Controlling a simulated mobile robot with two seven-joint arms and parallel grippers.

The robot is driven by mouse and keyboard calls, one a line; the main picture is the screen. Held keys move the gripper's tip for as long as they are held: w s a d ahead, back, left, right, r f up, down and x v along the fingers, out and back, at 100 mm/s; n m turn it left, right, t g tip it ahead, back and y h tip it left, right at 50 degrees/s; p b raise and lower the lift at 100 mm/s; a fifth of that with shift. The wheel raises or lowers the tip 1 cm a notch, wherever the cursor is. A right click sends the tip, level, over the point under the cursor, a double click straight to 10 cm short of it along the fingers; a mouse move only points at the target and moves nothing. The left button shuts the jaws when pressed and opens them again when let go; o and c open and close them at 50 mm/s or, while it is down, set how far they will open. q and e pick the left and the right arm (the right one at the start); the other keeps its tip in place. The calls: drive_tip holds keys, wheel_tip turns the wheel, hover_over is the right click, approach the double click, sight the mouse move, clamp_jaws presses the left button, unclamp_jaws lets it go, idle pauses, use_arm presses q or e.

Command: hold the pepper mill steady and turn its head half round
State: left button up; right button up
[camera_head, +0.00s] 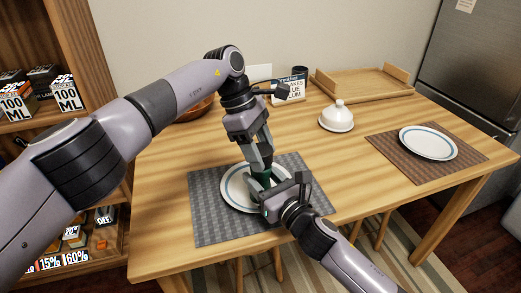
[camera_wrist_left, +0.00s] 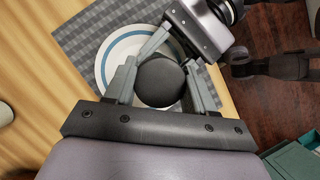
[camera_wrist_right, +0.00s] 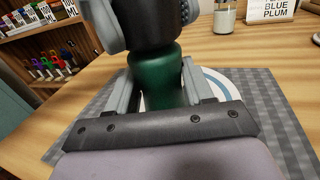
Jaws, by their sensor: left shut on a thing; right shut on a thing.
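The pepper mill has a green body (camera_wrist_right: 155,82) and a dark round head (camera_wrist_left: 160,82). It stands over the near plate (camera_head: 236,200); its base is hidden. My left gripper (camera_head: 262,158) comes down from above, and its fingers are shut on the head, one on each side in the left wrist view. My right gripper (camera_head: 268,192) reaches in from the front right and is shut on the green body, below the left one. In the head view the mill is mostly hidden between the grippers.
A grey mat (camera_head: 212,222) lies under the near plate. A white domed dish (camera_head: 337,118), a wooden tray (camera_head: 365,82) and a small sign (camera_head: 290,90) stand farther back. A second plate (camera_head: 428,142) lies on a brown mat at right. Shelves (camera_head: 75,118) stand at left.

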use_arm(q)
drive_tip(key=shift+m, duration=0.7)
drive_tip(key=o, duration=1)
